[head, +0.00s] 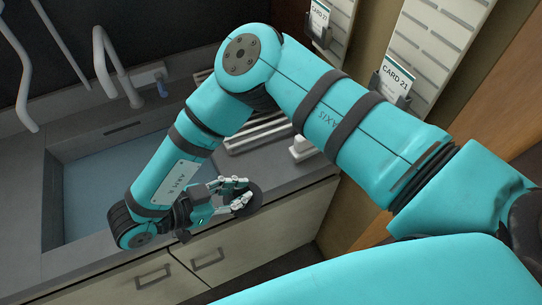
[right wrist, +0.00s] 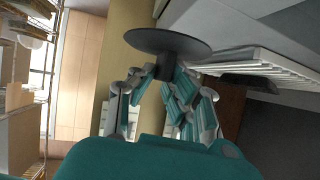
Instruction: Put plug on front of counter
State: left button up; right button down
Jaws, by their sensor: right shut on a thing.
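The plug is a dark round disc (head: 247,203) with a short stem, held at the front edge of the grey counter (head: 285,180), to the right of the sink. My right gripper (head: 234,193) is shut on it. In the right wrist view the fingers (right wrist: 168,82) close around the stem, and the wide plug disc (right wrist: 168,41) stands out beyond the fingertips. The head view does not clearly show whether the disc touches the counter. My left gripper is not in view.
The sink basin (head: 100,190) lies left of my right forearm, with a tap (head: 122,70) behind it. A white slatted rack (head: 262,133) and a small white item (head: 303,148) are on the counter. Cabinet doors (head: 210,255) are below. A card holder (head: 395,85) hangs at the right.

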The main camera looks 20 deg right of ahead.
jog(key=w+d, duration=0.2)
jog(key=w+d+p, duration=0.1)
jog(key=w+d, duration=0.1)
jog(key=d, duration=0.1)
jog(key=w+d+f, duration=0.1)
jog(key=w+d, duration=0.1)
jog(key=w, duration=0.1)
jog(key=shift+d+p, duration=0.3)
jog(key=shift+p, duration=0.1)
jog(key=shift+w+d, duration=0.4)
jog(key=shift+w, duration=0.05)
jog(key=shift+w+d, duration=0.35)
jog(key=shift+d, duration=0.05)
notch_tip(320, 180, down, 3)
jog(key=shift+s+p, duration=0.1)
jog(key=shift+p, duration=0.3)
jog(key=shift+a+f, duration=0.1)
jog(key=shift+f, duration=0.25)
